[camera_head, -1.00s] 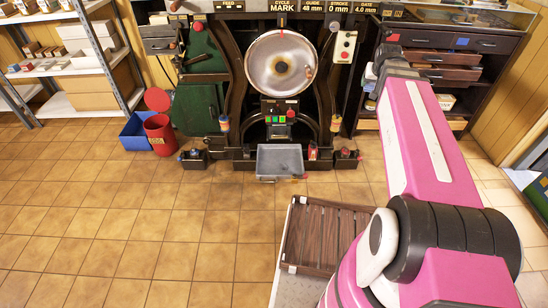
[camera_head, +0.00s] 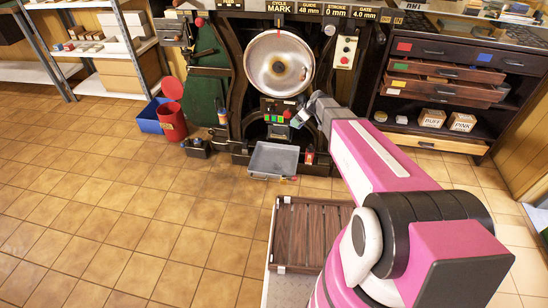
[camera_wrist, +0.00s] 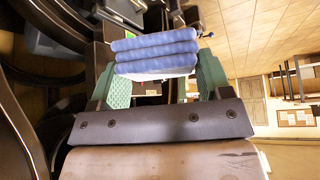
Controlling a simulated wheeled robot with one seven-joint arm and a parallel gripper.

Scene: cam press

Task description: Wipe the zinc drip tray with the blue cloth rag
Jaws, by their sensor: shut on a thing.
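The zinc drip tray (camera_head: 273,160) is a shallow grey rectangular tray low at the front of the press, seen in the head view. No rag lies in it. The blue cloth rag (camera_wrist: 155,52) is a folded stack of blue layers in the wrist view. My gripper (camera_wrist: 155,72) is shut on it, with a green finger at each side. In the head view my gripper (camera_head: 300,117) is in front of the press, above and a little right of the tray. The rag cannot be made out there.
The dark press with its round metal dish (camera_head: 278,64) stands behind the tray. A red bin (camera_head: 171,120) and a blue box (camera_head: 150,117) stand left. A brown slatted crate (camera_head: 305,235) is near me. A drawer cabinet (camera_head: 450,75) stands right. The tiled floor at left is clear.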

